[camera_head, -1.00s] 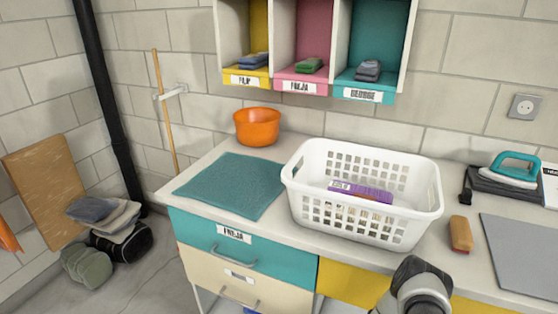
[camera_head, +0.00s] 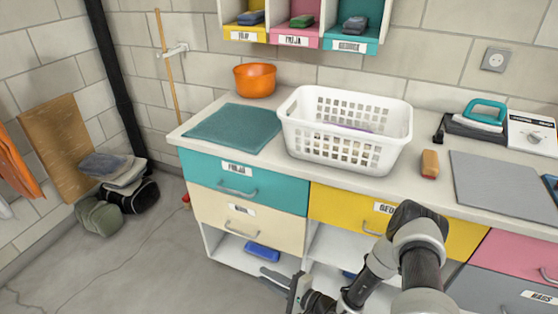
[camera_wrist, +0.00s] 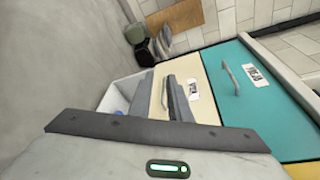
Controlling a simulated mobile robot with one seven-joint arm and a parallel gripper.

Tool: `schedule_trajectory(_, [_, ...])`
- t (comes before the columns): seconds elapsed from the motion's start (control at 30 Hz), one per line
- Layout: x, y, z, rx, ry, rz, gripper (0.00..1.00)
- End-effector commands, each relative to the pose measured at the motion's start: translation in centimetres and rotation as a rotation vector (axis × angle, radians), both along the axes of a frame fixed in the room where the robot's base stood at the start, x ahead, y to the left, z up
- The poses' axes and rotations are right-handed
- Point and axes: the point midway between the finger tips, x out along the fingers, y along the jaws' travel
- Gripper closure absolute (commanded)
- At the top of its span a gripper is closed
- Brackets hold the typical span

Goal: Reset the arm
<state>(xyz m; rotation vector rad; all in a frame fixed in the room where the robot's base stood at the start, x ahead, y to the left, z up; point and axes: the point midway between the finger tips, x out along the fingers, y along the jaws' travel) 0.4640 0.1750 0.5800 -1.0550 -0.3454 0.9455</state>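My arm reaches in from the bottom right of the head view, in front of the cabinet (camera_head: 262,210). My gripper (camera_head: 277,280) is low, before the open shelf under the cream drawer (camera_head: 235,217). In the wrist view, the two grey fingers of my gripper (camera_wrist: 163,98) stand apart with a gap between them. I see nothing held there. The cream drawer's handle (camera_wrist: 164,92) shows behind the gap.
A white basket (camera_head: 345,157) with a purple item stands on the counter, beside a teal mat (camera_head: 235,128) and orange bowl (camera_head: 255,80). A brush (camera_head: 430,164) and iron (camera_head: 480,115) are to the right. A blue item (camera_head: 262,252) lies on the lower shelf.

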Motion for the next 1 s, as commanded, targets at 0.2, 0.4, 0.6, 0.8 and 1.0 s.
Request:
schedule_trajectory(0.2, [1.3, 0.4, 7.1, -0.024, -0.065, 0.192, 0.83])
schedule_trajectory(0.4, [0.7, 0.7, 15.7, -0.108, -0.118, 0.436, 0.83])
schedule_trajectory(0.6, [-2.2, 0.1, 24.0, -0.284, -0.143, 0.681, 0.83])
schedule_trajectory(0.8, [-6.0, -1.8, 30.7, -0.531, -0.151, 0.851, 0.83])
schedule_trajectory(1.0, [-10.0, -5.0, 36.3, -0.824, -0.16, 0.927, 0.83])
